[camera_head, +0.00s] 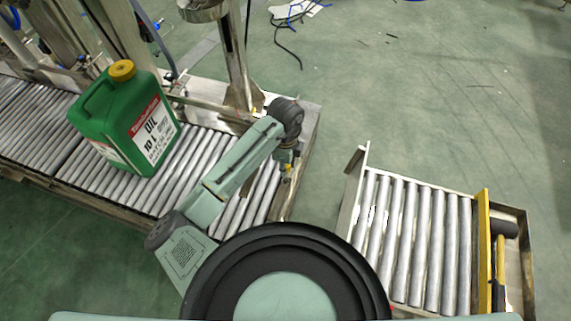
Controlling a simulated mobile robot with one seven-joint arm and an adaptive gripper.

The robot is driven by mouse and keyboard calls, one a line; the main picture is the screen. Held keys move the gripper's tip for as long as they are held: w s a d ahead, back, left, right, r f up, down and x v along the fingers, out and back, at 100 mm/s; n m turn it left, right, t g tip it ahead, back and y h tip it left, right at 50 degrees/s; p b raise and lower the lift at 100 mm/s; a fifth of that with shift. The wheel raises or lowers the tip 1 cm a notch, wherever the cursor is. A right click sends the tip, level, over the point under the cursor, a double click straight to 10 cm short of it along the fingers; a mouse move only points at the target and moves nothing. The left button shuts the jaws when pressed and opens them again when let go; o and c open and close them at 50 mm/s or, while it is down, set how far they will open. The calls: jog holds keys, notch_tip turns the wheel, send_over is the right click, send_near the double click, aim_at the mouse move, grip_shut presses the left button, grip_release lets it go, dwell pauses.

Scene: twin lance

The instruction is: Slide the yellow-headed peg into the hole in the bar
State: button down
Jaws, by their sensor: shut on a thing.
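My gripper (286,173) is small in the head view, hanging below my wrist over the right end of the left roller conveyor. It is shut on a small yellow thing (286,169), which looks like the yellow-headed peg. Its shank cannot be made out. The conveyor's metal end frame (300,165) lies just right of my gripper. I cannot tell which part is the bar, and no hole shows at this size.
A green oil canister (112,125) with a yellow cap stands on the left conveyor (150,195). A steel post (236,60) rises behind my wrist. A second roller section (410,240) with a yellow rail (484,250) and a hammer (499,265) is at right. Green floor lies between.

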jog(key=shift+f, duration=0.2)
jog(key=c, duration=1.3)
grip_release()
notch_tip(320, 180, up, 12)
jog(key=shift+r, duration=0.1)
jog(key=shift+s, duration=0.1)
